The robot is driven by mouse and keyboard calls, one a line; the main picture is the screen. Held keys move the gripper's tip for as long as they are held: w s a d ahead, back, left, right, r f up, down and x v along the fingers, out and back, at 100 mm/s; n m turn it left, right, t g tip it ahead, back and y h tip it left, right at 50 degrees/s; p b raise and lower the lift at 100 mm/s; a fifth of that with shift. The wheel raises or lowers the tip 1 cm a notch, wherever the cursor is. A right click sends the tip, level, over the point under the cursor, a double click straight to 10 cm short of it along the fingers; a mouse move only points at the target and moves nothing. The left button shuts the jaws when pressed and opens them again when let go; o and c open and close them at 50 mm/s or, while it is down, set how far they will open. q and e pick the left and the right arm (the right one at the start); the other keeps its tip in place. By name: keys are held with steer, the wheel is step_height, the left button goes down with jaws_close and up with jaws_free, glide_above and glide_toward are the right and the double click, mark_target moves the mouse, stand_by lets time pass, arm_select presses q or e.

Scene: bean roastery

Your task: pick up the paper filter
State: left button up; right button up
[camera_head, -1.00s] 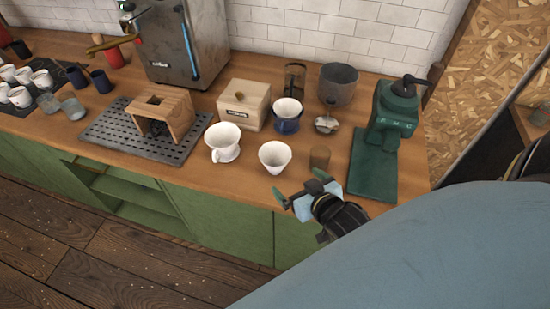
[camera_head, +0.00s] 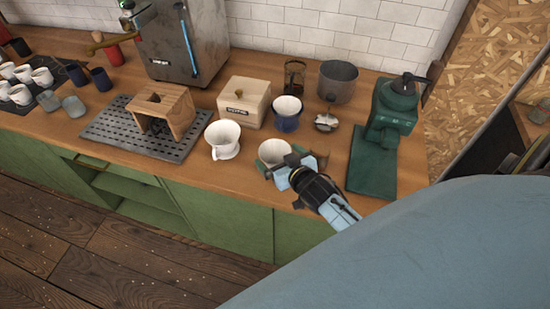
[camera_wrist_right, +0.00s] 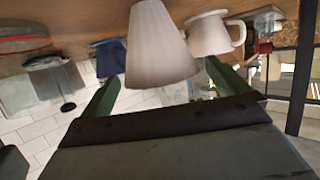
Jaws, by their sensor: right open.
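The paper filter (camera_head: 272,151) is a white cone-shaped cup on the wooden counter near its front edge. In the head view its lower part is hidden by my right gripper (camera_head: 281,167), which is in front of it. In the right wrist view the ribbed white filter (camera_wrist_right: 158,45) hangs from the top of the picture, as the counter appears upside down. The open right gripper (camera_wrist_right: 160,88) has its two green fingers spread to either side of the filter's line, and nothing is held between them. My left gripper is not in view.
A wooden box (camera_head: 243,104), a grey pot (camera_head: 338,82) and a green grinder (camera_head: 391,115) stand farther around. The counter's front edge is close.

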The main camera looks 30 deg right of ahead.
mark_target(269, 148)
steer(key=shift+x, duration=1.6)
steer(key=shift+a, duration=0.1)
steer(key=c, duration=0.9)
